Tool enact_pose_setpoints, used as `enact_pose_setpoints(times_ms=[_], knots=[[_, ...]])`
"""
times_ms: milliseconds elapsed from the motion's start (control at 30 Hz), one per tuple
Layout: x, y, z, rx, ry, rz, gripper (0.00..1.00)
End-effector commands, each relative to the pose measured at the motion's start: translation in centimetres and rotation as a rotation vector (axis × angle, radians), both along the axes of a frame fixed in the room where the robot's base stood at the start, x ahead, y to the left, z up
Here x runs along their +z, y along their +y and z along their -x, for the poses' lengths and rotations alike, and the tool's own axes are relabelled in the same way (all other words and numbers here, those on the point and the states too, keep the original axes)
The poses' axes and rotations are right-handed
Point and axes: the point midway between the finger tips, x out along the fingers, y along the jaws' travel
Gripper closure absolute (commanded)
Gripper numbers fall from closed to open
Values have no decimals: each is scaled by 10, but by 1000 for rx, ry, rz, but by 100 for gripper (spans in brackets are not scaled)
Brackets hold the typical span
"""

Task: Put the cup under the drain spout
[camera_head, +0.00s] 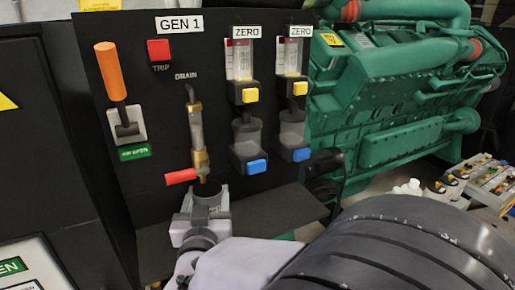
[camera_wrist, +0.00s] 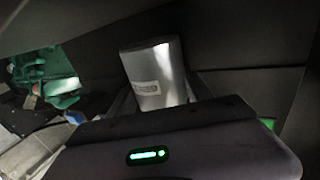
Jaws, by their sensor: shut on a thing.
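The cup (camera_head: 211,195) is a small grey metal cup with a dark open top. In the head view it is just below the brass drain spout (camera_head: 202,164), its rim close to the spout's lower end; whether they touch I cannot tell. My gripper (camera_head: 207,212) is shut on the cup from the front. In the wrist view the cup (camera_wrist: 156,76) shows silvery with a small label, slightly tilted in the picture, between the jaws of my gripper (camera_wrist: 160,100). The cup's lower part is hidden by the gripper.
A red valve handle (camera_head: 180,177) sticks out left of the spout. Sight glasses with blue knobs (camera_head: 257,167) are on the right of the black panel (camera_head: 150,95). A dark shelf (camera_head: 265,209) lies below. A green engine (camera_head: 400,90) stands behind right.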

Motion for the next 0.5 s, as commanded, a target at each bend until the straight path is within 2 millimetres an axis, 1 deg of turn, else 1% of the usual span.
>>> enact_pose_setpoints(times_ms=[133, 200, 300, 500], knots=[[0, 11, -16, 0, 0, 1, 86], [-19, 10, -14, 1, 4, 6, 86], [-34, 10, -14, 1, 2, 3, 86], [-37, 10, -14, 1, -1, -1, 86]])
